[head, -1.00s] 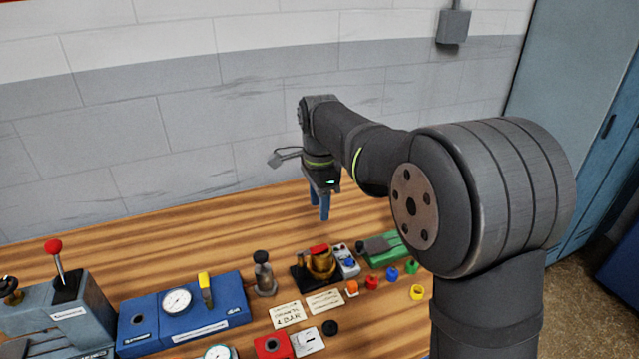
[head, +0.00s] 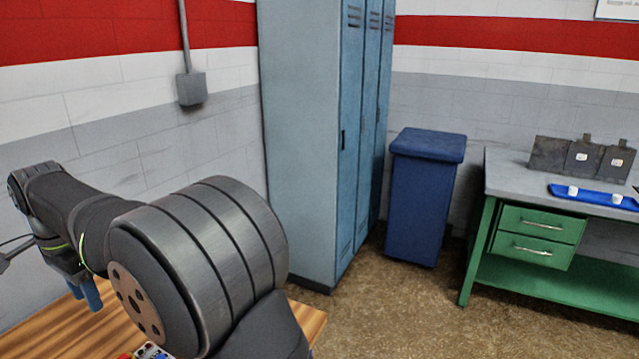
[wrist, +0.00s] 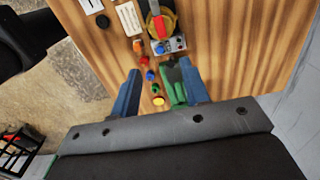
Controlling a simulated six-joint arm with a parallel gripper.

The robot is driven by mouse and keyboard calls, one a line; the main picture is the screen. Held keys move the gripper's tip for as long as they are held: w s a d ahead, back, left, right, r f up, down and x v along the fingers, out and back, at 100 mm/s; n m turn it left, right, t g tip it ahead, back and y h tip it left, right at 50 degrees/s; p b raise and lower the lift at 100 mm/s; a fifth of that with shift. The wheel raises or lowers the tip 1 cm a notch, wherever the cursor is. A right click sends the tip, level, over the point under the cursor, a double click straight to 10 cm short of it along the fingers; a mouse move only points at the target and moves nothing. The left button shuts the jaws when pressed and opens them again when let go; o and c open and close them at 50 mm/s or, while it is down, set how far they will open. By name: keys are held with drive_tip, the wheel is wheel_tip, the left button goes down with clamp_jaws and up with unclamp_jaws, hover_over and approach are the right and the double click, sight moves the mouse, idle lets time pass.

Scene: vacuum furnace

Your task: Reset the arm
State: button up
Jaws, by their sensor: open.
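My gripper (head: 86,294) hangs at the end of my arm at the left of the head view, above the wooden workbench (head: 296,318). In the wrist view its two blue fingers stand wide apart, and my gripper (wrist: 163,88) is open with nothing held between them. The bench top also shows in the wrist view (wrist: 225,35), below the fingers.
A brass and black device (wrist: 160,25) stands on the bench. To the right in the head view are grey-blue lockers (head: 305,150), a blue bin (head: 420,205) and a green workbench (head: 545,290) with a blue tray (head: 600,198). Floor between is clear.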

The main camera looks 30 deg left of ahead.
drive_tip(key=shift+f, duration=0.1)
wheel_tip(320, 180, down, 17)
drive_tip(key=shift+f, duration=0.15)
idle(0.4)
drive_tip(key=shift+f, duration=0.15)
drive_tip(key=shift+a+n, duration=0.3)
drive_tip(key=shift+n, duration=0.4)
drive_tip(key=shift+a+n, duration=0.3)
drive_tip(key=shift+n, duration=0.4)
idle(1.1)
drive_tip(key=shift+r, duration=0.2)
